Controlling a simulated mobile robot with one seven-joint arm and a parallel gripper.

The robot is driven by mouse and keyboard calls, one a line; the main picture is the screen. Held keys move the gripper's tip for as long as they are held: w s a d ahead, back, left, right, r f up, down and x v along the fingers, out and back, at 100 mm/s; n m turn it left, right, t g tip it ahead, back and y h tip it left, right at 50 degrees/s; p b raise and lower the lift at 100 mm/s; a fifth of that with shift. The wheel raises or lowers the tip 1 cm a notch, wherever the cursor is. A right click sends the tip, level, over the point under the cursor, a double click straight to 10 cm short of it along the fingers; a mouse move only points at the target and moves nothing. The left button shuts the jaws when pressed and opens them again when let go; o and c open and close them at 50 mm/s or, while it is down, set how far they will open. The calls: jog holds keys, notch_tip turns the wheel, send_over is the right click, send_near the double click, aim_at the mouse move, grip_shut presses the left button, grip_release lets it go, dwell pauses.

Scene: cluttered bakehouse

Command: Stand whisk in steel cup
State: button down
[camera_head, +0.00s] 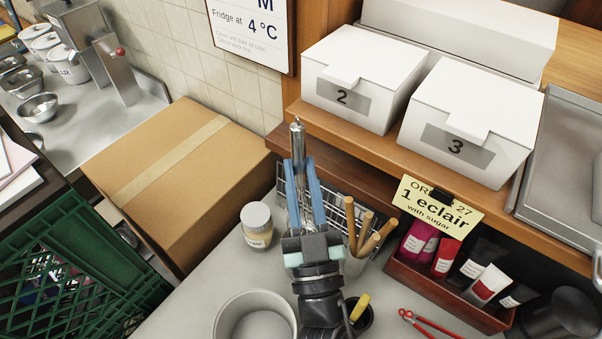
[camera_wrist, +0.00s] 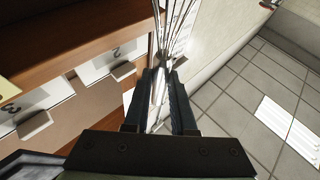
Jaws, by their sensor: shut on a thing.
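My gripper (camera_head: 304,180) is raised above the counter with its two blue fingers shut on a steel whisk (camera_head: 297,140). A slim metal end of the whisk sticks up past the fingertips. In the wrist view the thin wires of the whisk (camera_wrist: 178,22) fan out beyond the dark fingers (camera_wrist: 160,100). A grey, metal-looking cup (camera_head: 354,266) stands just right of my gripper, partly hidden by it. Several wooden handles stick up out of this cup. I cannot tell for sure that it is the steel cup.
A lidded jar (camera_head: 257,225) and a pale round bowl (camera_head: 255,313) stand left of my gripper. A wire rack (camera_head: 338,212) is behind it. A dark red tray (camera_head: 425,280) of tubes and red tongs (camera_head: 428,323) lie right. A cardboard box (camera_head: 170,175) is at back left.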

jog(key=shift+f+b, duration=3.65)
jog(key=shift+f, duration=1)
jog(key=c, duration=0.7)
grip_release()
jog(key=shift+o, duration=0.2)
jog(key=b+v, duration=0.3)
jog(key=v, duration=1)
jog(key=shift+b, duration=0.35)
